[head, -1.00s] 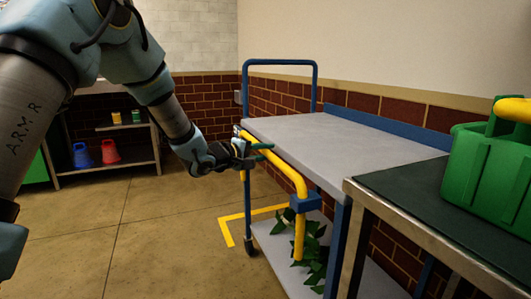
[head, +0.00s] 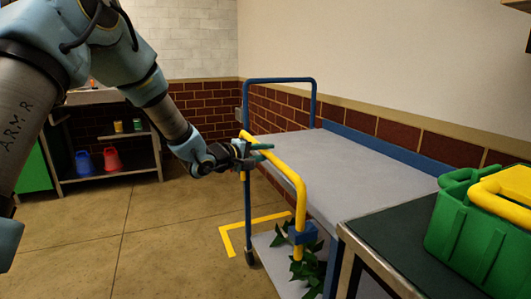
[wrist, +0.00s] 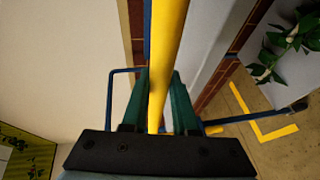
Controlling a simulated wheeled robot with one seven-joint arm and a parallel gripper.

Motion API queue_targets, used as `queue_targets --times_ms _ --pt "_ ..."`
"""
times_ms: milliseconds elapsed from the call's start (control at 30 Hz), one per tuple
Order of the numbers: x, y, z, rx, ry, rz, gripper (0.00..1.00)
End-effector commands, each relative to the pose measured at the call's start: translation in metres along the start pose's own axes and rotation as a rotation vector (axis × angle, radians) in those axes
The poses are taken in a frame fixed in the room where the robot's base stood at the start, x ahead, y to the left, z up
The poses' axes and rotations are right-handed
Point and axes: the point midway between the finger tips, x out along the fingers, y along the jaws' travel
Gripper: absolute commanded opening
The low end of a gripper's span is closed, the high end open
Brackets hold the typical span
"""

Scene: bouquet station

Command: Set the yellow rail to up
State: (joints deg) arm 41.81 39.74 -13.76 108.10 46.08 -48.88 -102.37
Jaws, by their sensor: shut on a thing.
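The yellow rail (head: 276,160) is a bent tube on the near end of a blue-framed trolley with a grey top (head: 340,165). Its top bar stands above the edge of the trolley top, and its near leg drops through a blue bracket (head: 301,234). My gripper (head: 261,152) is shut on the top bar near its far end, reaching in from the left. In the wrist view the yellow rail (wrist: 167,50) runs between the green fingers of my gripper (wrist: 161,80). The far leg is mostly hidden behind my gripper.
A dark-topped table (head: 388,237) with a green crate (head: 470,235) stands close at the right. Leafy plants (head: 307,268) sit on the trolley's lower shelf. A shelf with buckets (head: 111,160) stands back left. The floor (head: 165,225) left of the trolley is clear.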

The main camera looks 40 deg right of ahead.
Motion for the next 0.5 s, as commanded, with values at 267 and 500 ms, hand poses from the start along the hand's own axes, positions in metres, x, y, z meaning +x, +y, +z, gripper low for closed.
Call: queue_targets --times_ms 267,500 --pt "-0.008 0.045 -0.005 0.002 0.003 0.007 0.00" --pt "-0.009 0.052 -0.005 0.003 0.003 0.009 0.00"
